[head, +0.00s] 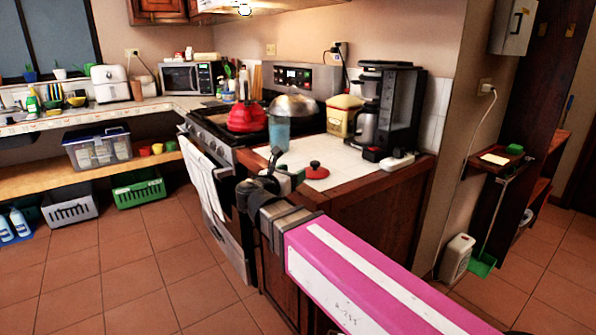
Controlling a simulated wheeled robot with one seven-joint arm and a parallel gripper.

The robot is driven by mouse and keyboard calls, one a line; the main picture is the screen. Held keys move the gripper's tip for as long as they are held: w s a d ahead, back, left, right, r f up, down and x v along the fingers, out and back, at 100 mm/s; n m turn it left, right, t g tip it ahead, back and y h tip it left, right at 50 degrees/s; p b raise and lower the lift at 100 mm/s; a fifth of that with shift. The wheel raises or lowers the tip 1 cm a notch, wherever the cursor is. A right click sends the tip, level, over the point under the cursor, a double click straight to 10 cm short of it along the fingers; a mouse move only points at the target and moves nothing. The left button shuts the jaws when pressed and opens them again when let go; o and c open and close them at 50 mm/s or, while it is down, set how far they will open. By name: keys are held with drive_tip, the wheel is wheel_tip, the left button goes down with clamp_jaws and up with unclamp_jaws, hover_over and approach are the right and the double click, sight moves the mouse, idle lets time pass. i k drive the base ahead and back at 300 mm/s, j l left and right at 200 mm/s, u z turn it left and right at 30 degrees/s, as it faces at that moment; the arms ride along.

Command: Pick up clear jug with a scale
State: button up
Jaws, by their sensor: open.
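A clear, bluish jug (279,133) stands upright on the white tiled counter, beside the stove. Its scale marks are too small to make out. My gripper (276,163) is at the counter's front corner, just in front of and below the jug in the picture. It is open, and I see nothing held in it. The gripper is small and dark here, so its fingers are hard to separate. I cannot tell how far the gripper is from the jug.
A red lid (316,170) lies on the counter right of my gripper. A yellow canister (343,116) and a black coffee maker (390,110) stand behind. A red kettle (246,117) and a metal domed pot (294,106) are at the stove.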

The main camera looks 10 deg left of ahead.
sight(279, 123)
drive_tip(key=u, duration=1.3)
